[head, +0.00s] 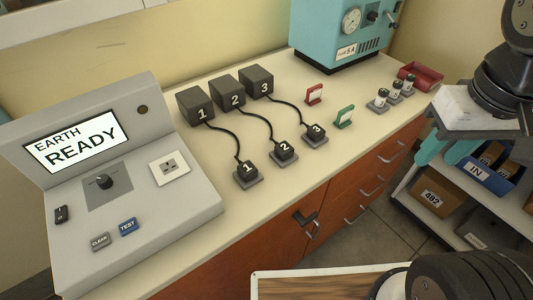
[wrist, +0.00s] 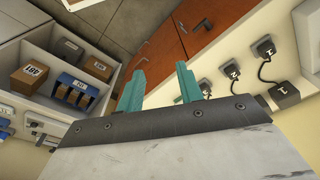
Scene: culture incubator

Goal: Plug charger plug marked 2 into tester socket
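The plug marked 2 (head: 284,150) sits on a small grey base between plugs 1 (head: 247,171) and 3 (head: 315,133). A cord joins it to the black charger block 2 (head: 228,92) behind. It also shows in the wrist view (wrist: 232,71), right of the fingers. The tester socket (head: 170,168) is an empty white plate on the sloped grey tester (head: 155,205), whose screen reads "EARTH READY". My gripper (head: 440,155) is at the right, beyond the counter's front edge and far from the plug. In the wrist view its teal fingers (wrist: 160,72) are apart, with nothing between them.
Charger blocks 1 (head: 196,106) and 3 (head: 257,80) flank block 2. Red (head: 314,94) and green (head: 344,117) holders, small jars (head: 380,98), a red tray (head: 420,76) and a teal incubator (head: 342,35) stand farther right. Shelves with bins (head: 438,196) stand at right.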

